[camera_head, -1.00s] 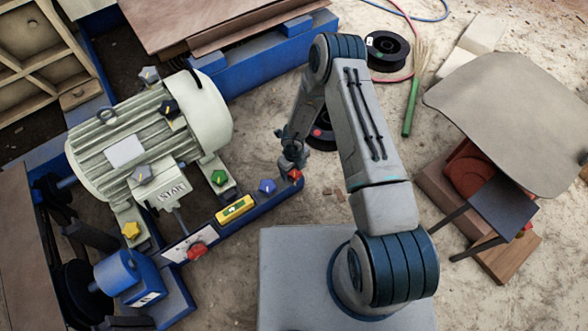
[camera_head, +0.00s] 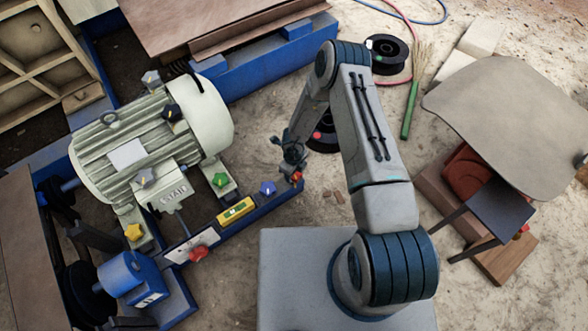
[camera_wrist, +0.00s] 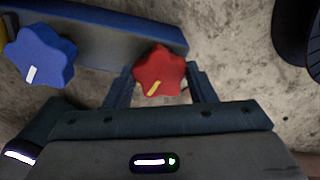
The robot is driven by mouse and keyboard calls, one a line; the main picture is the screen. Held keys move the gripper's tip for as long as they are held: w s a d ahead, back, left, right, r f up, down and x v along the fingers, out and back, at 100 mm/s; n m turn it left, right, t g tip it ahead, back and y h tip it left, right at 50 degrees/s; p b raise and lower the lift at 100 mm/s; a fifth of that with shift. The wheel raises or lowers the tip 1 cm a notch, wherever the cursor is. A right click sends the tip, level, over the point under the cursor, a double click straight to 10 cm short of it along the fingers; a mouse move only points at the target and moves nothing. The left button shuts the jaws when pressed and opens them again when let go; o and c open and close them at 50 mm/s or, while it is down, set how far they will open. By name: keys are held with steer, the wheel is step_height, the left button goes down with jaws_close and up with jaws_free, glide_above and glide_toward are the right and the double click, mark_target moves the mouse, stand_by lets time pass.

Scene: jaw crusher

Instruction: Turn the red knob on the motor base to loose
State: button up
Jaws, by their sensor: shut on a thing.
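A red star-shaped knob (camera_wrist: 160,70) with a yellow mark sits at the end of the blue motor base (camera_wrist: 110,30). In the wrist view its mark points down and slightly left. My gripper (camera_wrist: 162,86) has one finger on each side of this knob and is shut on it. In the head view my gripper (camera_head: 294,168) is at the right end of the base (camera_head: 262,208), and the same red knob shows just beside the fingers.
A blue knob (camera_head: 267,187) is just left of my gripper, also in the wrist view (camera_wrist: 40,52). A yellow level (camera_head: 236,210), a green knob (camera_head: 220,180) and the motor (camera_head: 140,145) are further left. A dark spool (camera_head: 325,135) lies behind my wrist.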

steer(key=n+p, duration=0.1)
steer(key=n, duration=0.2)
steer(key=shift+r+n, duration=0.1)
steer(key=shift+n, duration=0.3)
steer(key=n+p, duration=0.1)
steer(key=n, duration=0.3)
steer(key=shift+n, duration=0.3)
steer(key=n, duration=0.4)
steer(key=shift+d+n, duration=0.1)
steer(key=shift+n, duration=2)
steer(key=o, duration=1)
steer(key=shift+p, duration=0.3)
step_height(320, 180, up, 14)
steer(key=p, duration=0.5)
steer(key=shift+f, duration=0.2)
